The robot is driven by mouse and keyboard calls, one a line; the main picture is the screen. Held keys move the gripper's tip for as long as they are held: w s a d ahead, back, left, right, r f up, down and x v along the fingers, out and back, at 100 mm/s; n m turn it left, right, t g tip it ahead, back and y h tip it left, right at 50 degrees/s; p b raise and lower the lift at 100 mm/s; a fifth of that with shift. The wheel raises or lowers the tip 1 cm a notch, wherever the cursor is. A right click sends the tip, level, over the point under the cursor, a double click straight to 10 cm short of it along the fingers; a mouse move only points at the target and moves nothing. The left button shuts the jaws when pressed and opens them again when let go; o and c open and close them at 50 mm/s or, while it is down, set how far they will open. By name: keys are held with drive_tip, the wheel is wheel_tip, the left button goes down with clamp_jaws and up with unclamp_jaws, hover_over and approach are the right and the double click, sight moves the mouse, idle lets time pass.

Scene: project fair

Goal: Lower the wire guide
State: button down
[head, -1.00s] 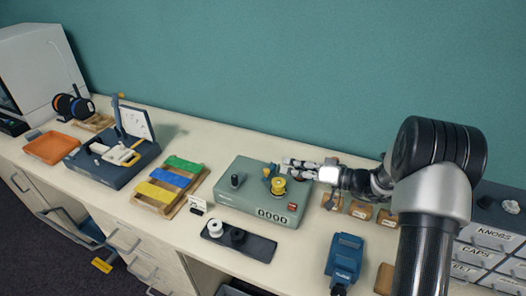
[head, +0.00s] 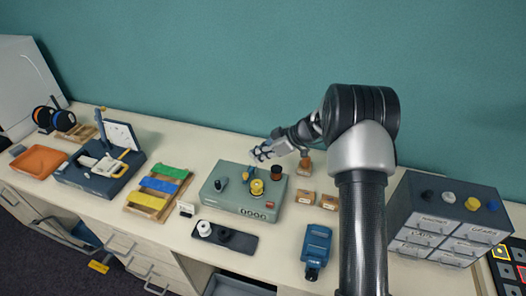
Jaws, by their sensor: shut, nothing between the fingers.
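The grey-green machine (head: 226,196) stands on the bench in the middle of the head view. On its top are a black knob (head: 222,184), a yellow spool (head: 257,187) and a small blue upright part (head: 252,171), which may be the wire guide. This part is small and partly hidden near my fingers, so its position is hard to tell. My gripper (head: 262,153) is shut and empty, just above and behind the machine top. I cannot tell whether it touches the blue part.
A dark tray (head: 244,243) with a white and a black knob lies in front of the machine. A blue device (head: 317,247) stands to the front right. Small wooden blocks (head: 328,202) lie to the right, before a drawer cabinet (head: 408,210). Coloured strips (head: 158,185) lie left.

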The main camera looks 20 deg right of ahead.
drive_tip(key=w+a+f, duration=0.2)
drive_tip(key=a+f, duration=0.1)
drive_tip(key=f, duration=0.4)
drive_tip(key=shift+a, duration=0.15)
drive_tip(key=shift+f, duration=0.15)
drive_tip(key=b, duration=0.2)
drive_tip(key=f+b, duration=0.1)
drive_tip(key=b, duration=0.1)
drive_tip(key=shift+s+a, duration=0.15)
drive_tip(key=shift+s, duration=0.15)
drive_tip(key=b, duration=0.3)
drive_tip(key=shift+s+a+f, duration=0.15)
drive_tip(key=shift+s+f, duration=0.1)
drive_tip(key=shift+b, duration=0.35)
drive_tip(key=shift+a+r, duration=0.1)
drive_tip(key=shift+r, duration=0.1)
